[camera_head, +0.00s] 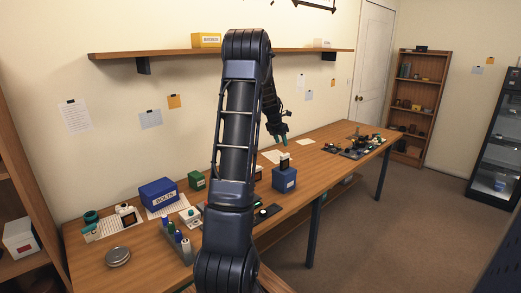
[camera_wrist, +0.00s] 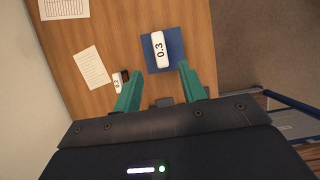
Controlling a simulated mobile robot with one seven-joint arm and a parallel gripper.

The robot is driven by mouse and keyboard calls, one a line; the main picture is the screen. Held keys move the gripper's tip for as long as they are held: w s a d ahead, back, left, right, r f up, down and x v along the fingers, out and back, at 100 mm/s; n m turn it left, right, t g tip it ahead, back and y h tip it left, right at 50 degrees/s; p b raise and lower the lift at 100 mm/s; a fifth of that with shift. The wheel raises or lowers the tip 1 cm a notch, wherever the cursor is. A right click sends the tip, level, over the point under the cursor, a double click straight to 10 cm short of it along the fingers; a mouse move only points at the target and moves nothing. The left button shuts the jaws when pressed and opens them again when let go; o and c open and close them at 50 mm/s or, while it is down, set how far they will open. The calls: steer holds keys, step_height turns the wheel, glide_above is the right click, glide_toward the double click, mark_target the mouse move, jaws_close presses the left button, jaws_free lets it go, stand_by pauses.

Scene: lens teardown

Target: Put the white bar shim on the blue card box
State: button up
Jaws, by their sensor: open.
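A white bar marked 0.3 (camera_wrist: 160,50) lies flat on the top of a blue box (camera_wrist: 178,55) in the wrist view. In the head view the blue box (camera_head: 284,181) stands on the table, right of my arm, with the white bar (camera_head: 285,157) on it. My gripper (camera_wrist: 160,85) is open and empty, its teal fingers spread below the box in the wrist view. In the head view my gripper (camera_head: 279,139) is above and behind the box, apart from the bar.
A smaller white piece (camera_wrist: 117,84) lies beside a dark block (camera_wrist: 125,74), near the left finger. A printed sheet (camera_wrist: 92,66) lies on the table (camera_wrist: 120,30). A blue BOLTS box (camera_head: 158,194) and a tin (camera_head: 118,256) stand at the left. Dark parts (camera_head: 355,146) lie toward the far end.

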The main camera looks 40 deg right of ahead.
steer(key=w+a+r+m+t, duration=0.1)
steer(key=a+r+m, duration=0.3)
steer(key=a, duration=0.9)
steer(key=w+a+r+m+t+y, duration=0.15)
steer(key=a+r, duration=0.35)
steer(key=a, duration=0.7)
steer(key=a+r+m, duration=0.3)
steer(key=a+r, duration=0.2)
steer(key=a, duration=0.8)
steer(key=s+a+f+m+t+y, duration=0.1)
steer(key=s+a+m, duration=0.3)
steer(key=s+a, duration=0.5)
steer(key=s+a+f+m+t+y, duration=0.1)
steer(key=s+a+m, duration=0.4)
steer(key=s+a, duration=0.5)
steer(key=a+y, duration=0.1)
steer(key=a, duration=0.5)
